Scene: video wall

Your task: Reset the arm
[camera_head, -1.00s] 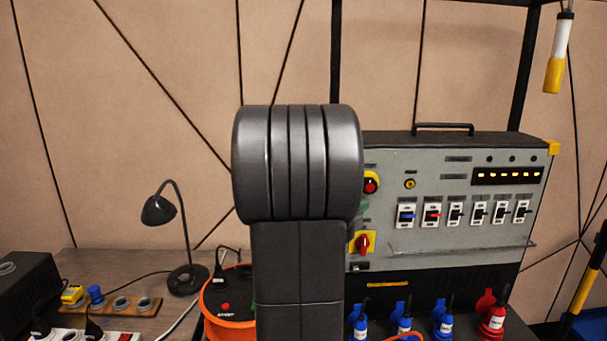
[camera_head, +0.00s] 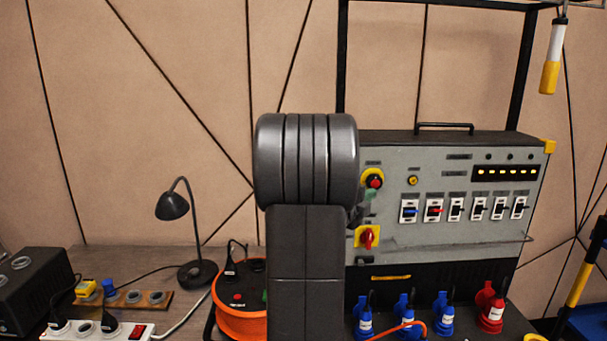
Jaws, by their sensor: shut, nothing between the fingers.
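My arm shows as a dark grey ribbed joint (camera_head: 306,160) on top of an upright dark link (camera_head: 305,270), in the middle of the picture. It stands in front of the left edge of the grey control panel (camera_head: 440,228) and hides part of it and part of the orange cable reel (camera_head: 236,322). My gripper is not in view, so its place and what is near it cannot be seen.
The panel has a row of switches, and several blue plugs and a red plug (camera_head: 490,310) stand below it. A black desk lamp (camera_head: 174,206), a power strip (camera_head: 140,331) and a dark box (camera_head: 35,290) are at left. A yellow-and-white hand lamp (camera_head: 553,60) hangs at upper right.

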